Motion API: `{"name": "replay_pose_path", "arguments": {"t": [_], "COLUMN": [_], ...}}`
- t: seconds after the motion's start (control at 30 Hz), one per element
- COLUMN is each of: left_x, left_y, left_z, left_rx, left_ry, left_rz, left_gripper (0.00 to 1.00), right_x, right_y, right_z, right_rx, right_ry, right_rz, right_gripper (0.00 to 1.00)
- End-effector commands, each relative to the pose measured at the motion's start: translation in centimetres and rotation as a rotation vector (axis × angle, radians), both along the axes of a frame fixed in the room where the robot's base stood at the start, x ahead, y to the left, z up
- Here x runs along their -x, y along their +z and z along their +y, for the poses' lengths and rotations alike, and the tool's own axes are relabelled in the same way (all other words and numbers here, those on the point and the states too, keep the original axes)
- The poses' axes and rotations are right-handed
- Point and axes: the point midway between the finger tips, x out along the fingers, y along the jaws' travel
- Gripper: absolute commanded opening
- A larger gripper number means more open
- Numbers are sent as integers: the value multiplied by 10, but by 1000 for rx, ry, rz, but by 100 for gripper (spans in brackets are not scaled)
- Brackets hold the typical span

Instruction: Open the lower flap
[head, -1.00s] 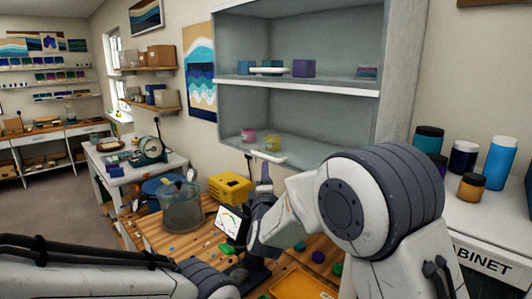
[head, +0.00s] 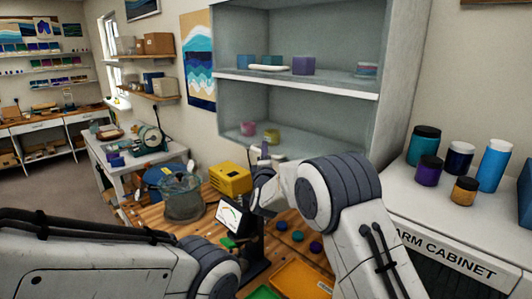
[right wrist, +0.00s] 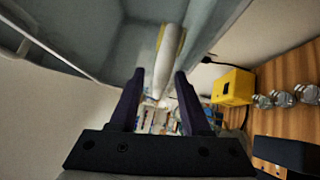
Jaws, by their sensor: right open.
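The wall cabinet (head: 388,100) has an upper and a lower compartment. A white bar handle (head: 268,68) shows across the upper one, seemingly on a clear flap. The lower flap's panel cannot be made out clearly. Its white handle (right wrist: 168,58) shows in the right wrist view, running lengthwise between my fingers. My right gripper (head: 264,152) is open at the lower compartment's bottom edge; it also shows in the right wrist view (right wrist: 160,73). Whether the fingers touch the handle I cannot tell. My left arm is at the lower left; its gripper is out of view.
A pink jar (head: 248,129) and a yellow jar (head: 271,136) stand in the lower compartment. Below are a yellow box (head: 230,179), a clear pot (head: 182,197) and a small display (head: 230,216) on the wooden bench. Several jars stand on the white cabinet (head: 400,187) at right.

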Motion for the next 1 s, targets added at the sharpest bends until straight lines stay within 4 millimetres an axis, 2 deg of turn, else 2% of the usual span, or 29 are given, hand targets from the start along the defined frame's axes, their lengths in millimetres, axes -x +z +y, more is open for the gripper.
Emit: {"name": "replay_pose_path", "arguments": {"t": [0.1, 0.17, 0.2, 0.23, 1.0], "left_x": [0, 0, 0, 0, 0], "left_y": [0, 0, 0, 0, 0], "left_z": [0, 0, 0, 0, 0], "left_rx": [0, 0, 0, 0, 0], "left_ry": [0, 0, 0, 0, 0], "left_rz": [0, 0, 0, 0, 0], "left_gripper": [100, 100, 100, 100, 100], "right_x": [0, 0, 0, 0, 0], "right_y": [0, 0, 0, 0, -1], "right_z": [0, 0, 0, 0, 0], "right_rx": [0, 0, 0, 0, 0], "right_ry": [0, 0, 0, 0, 0], "right_rz": [0, 0, 0, 0, 2], "right_gripper": [47, 24, 9, 0, 0]}}
